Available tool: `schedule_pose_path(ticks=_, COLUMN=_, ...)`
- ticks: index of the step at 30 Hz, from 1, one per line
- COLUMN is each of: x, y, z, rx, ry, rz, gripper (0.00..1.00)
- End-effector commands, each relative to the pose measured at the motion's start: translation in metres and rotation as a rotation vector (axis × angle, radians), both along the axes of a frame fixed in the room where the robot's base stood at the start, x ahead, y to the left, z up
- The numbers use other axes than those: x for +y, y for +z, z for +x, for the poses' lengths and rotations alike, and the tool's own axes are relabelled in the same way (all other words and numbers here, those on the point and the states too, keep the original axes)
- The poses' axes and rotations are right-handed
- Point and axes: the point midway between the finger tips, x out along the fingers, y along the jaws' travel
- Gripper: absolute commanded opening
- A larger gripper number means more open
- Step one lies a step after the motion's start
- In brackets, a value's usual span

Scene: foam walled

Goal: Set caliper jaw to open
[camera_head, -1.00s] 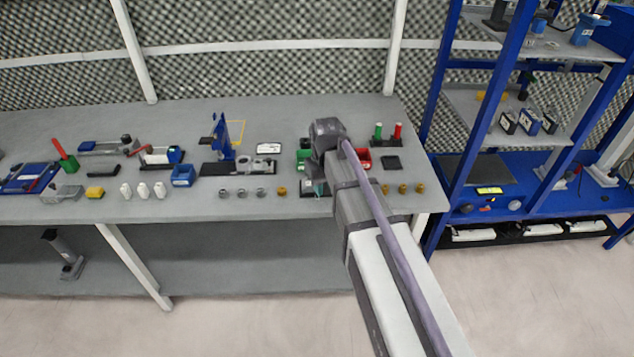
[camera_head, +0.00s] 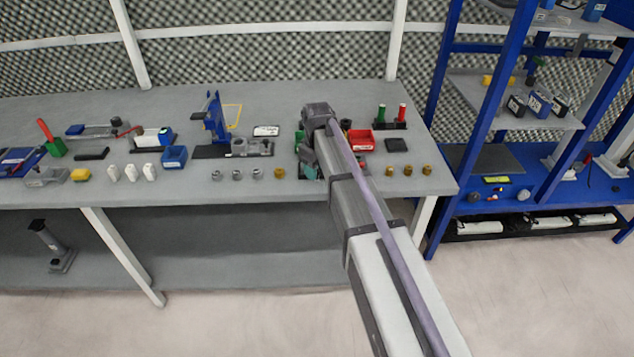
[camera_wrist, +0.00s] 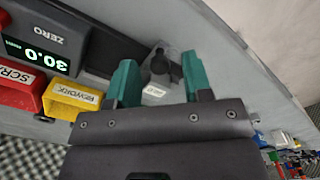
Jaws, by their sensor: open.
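In the wrist view, a small dark knob on a grey block with a white label (camera_wrist: 153,92) sits between my fingers; it looks like the caliper jaw. A dark device with a ZERO button and a green readout of 30.0 (camera_wrist: 35,50) is to its left, joined by a dark bar (camera_wrist: 112,52). My gripper (camera_wrist: 160,72) has two teal fingers, spread apart on either side of the knob; contact cannot be told. In the head view, my gripper (camera_head: 311,172) is mostly hidden behind my wrist, and the caliper is hidden too.
A yellow REWORK bin (camera_wrist: 72,98) and a red SCRAP bin (camera_wrist: 15,92) stand close to the device. The red bin (camera_head: 359,139) also shows right of my arm in the head view. Gold cylinders (camera_head: 408,170) stand along the bench front (camera_head: 450,187). A blue shelf rack (camera_head: 497,90) is at right.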

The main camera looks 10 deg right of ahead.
Motion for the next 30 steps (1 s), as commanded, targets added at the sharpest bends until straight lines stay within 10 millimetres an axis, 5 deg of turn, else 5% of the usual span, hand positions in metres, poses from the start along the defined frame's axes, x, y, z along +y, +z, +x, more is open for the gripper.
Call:
schedule_pose_path(ticks=8, x=0.0000, y=-0.0037, z=0.0000, rx=0.000, ry=0.000, rz=0.000, gripper=0.46)
schedule_pose_path(ticks=22, x=0.0001, y=-0.0038, z=-0.0001, rx=0.000, ry=0.000, rz=0.000, gripper=0.02)
schedule_pose_path(ticks=30, x=0.0000, y=-0.0038, z=-0.0001, rx=0.000, ry=0.000, rz=0.000, gripper=0.00)
